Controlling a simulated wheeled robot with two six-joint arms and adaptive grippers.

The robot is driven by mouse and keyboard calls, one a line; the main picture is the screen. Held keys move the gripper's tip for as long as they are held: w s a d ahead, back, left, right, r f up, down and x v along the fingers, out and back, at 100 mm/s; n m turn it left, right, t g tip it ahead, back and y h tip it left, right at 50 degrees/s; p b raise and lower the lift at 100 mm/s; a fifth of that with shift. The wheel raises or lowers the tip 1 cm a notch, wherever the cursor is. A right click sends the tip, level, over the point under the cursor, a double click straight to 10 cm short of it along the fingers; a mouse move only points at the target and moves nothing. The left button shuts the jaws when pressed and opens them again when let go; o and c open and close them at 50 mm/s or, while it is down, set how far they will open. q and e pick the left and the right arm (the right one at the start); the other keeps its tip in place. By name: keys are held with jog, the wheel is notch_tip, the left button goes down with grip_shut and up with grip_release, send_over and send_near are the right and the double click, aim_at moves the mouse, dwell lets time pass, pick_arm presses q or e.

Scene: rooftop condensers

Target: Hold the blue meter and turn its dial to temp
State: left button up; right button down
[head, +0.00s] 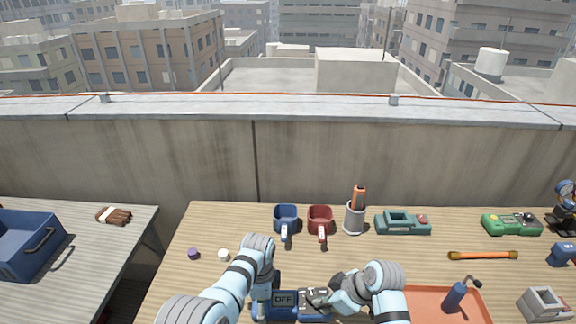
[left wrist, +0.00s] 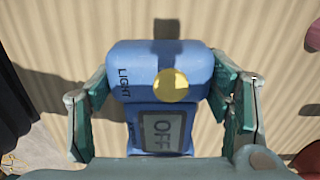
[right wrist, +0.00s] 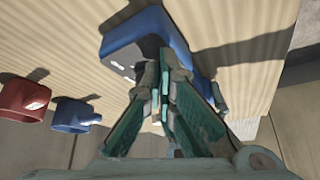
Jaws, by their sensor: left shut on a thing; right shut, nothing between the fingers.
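The blue meter (head: 283,299) lies at the near edge of the wooden table in the head view, its display reading OFF. In the left wrist view the meter (left wrist: 160,85) shows a LIGHT label, a round yellow button and the OFF display. My left gripper (left wrist: 163,105) is shut on it, one finger along each side. My right gripper (head: 319,297) is shut and empty at the meter's right part. In the right wrist view its closed fingertips (right wrist: 165,80) are close against the meter (right wrist: 135,40); contact is unclear. The dial and its setting are mostly hidden by the fingers.
Behind stand a blue mug (head: 286,216), a red mug (head: 319,217), a grey cup (head: 354,220) and a teal device (head: 403,223). An orange tray (head: 420,298) holding a dark blue bottle (head: 457,295) is close right of my right arm. Small purple (head: 193,254) and white (head: 223,255) caps lie left.

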jog(key=shift+a, duration=0.1)
jog(key=shift+s, duration=0.15)
dwell(0.3)
jog(key=shift+s+d+r, duration=0.1)
jog(key=shift+s+d, duration=0.1)
jog(key=shift+d, duration=0.05)
notch_tip(320, 180, up, 6)
jog(key=shift+f, duration=0.1)
